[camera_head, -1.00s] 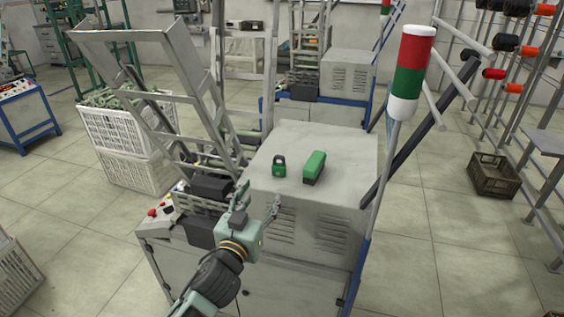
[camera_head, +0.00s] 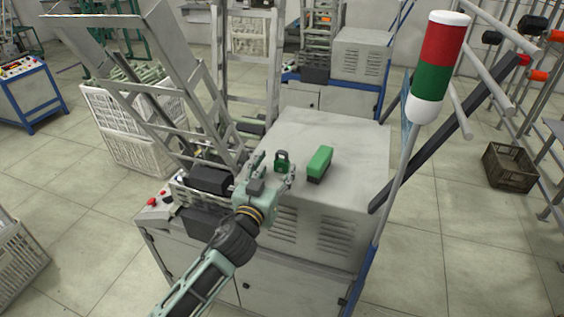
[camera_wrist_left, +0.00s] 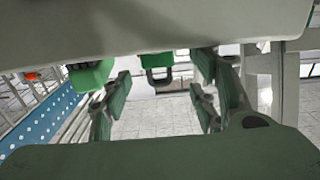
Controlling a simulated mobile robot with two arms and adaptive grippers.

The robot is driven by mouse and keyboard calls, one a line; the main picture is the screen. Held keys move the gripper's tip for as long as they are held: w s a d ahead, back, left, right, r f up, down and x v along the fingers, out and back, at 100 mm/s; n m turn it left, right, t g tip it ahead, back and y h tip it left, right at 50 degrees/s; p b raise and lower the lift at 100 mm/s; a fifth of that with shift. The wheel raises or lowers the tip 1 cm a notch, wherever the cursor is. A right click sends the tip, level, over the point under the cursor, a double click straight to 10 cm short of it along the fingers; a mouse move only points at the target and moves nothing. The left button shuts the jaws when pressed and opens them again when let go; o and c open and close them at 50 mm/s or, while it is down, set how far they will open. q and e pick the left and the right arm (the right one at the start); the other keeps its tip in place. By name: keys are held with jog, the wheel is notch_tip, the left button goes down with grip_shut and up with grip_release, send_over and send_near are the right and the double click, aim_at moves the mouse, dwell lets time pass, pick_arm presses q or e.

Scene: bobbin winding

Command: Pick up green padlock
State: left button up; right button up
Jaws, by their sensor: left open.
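The green padlock (camera_head: 281,166), with a dark shackle, stands on the flat top of the grey metal cabinet (camera_head: 335,135). In the left wrist view the padlock (camera_wrist_left: 157,64) shows between the spread fingers, in an upside-down picture. My left gripper (camera_head: 274,168) is open and empty at the cabinet's near left edge. Its fingers lie just in front of the padlock, one on each side in the picture; I see no clear contact. It also shows in the left wrist view (camera_wrist_left: 160,90). My right gripper is not in view.
A green box-shaped object (camera_head: 320,161) with a dark end lies just right of the padlock. A slanted metal frame (camera_head: 185,75) rises to the left. A red, green and white signal light (camera_head: 437,68) stands on a pole at right. The cabinet top behind is clear.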

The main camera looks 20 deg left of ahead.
aim_at(282, 160)
pick_arm(q)
jog(key=w, duration=0.2)
jog(key=w+p, duration=0.1)
jog(key=w, duration=0.1)
jog(key=shift+w+d, duration=0.2)
jog(key=shift+w, duration=0.2)
jog(key=shift+r, duration=0.1)
grip_shut()
